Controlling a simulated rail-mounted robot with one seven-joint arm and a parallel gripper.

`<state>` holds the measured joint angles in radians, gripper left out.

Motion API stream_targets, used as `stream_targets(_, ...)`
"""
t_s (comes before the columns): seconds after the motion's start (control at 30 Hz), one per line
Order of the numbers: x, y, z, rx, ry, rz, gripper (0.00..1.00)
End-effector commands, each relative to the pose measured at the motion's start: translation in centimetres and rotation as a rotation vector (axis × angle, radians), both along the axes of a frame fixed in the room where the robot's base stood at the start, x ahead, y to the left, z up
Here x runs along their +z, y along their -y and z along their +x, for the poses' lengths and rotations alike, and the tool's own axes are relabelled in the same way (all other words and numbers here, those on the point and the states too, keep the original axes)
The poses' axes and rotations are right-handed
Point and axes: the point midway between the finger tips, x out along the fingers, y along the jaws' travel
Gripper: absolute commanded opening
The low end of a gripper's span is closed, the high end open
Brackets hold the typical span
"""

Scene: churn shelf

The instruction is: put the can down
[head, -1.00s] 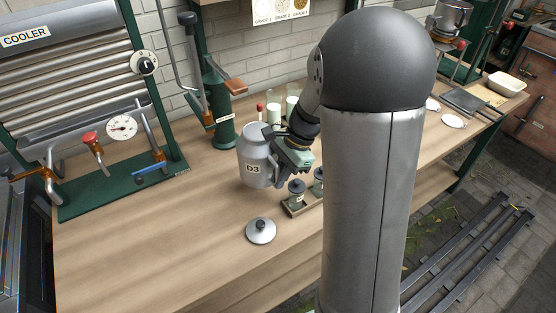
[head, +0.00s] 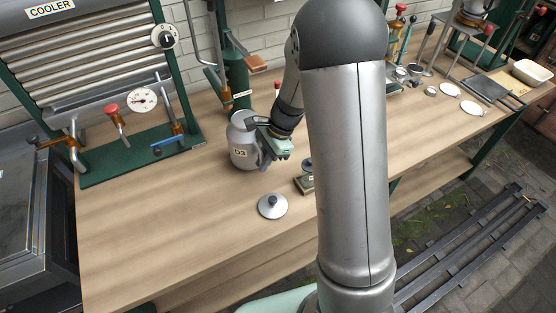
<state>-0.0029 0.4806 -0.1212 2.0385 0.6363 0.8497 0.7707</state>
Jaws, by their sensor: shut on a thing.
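The can (head: 240,154) is a grey metal milk can with an open top and a "D3" label on its front. It is upright over the wooden bench, right of the cooler's green base. My gripper (head: 264,146) is shut on the can at its right side. The can's base is very close to the bench top; I cannot tell whether it touches.
The cooler (head: 90,60) with its red-knobbed taps and gauge stands at the left. A green lever stand (head: 236,75) is behind the can. A small tray (head: 304,184) is right of it, partly hidden by my arm. The bench (head: 165,215) is clear at front left.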

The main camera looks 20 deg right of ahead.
Motion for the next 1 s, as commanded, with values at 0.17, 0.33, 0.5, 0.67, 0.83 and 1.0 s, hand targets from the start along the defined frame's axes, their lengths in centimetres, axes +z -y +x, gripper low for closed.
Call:
stream_targets(0.17,0.2,-0.8,0.6,-0.001,0.005,0.0,0.0)
stream_targets(0.33,0.3,-1.8,1.2,0.001,0.005,0.001,0.0)
stream_targets(0.5,0.3,-3.6,2.3,0.002,0.004,0.001,0.0)
stream_targets(0.67,-0.7,-4.0,2.5,-0.003,0.001,0.001,0.0)
stream_targets(0.83,-1.0,-4.0,2.6,0.0,0.005,0.001,0.0)
stream_targets(1.0,-1.1,-4.0,2.6,0.0,0.005,0.001,0.0)
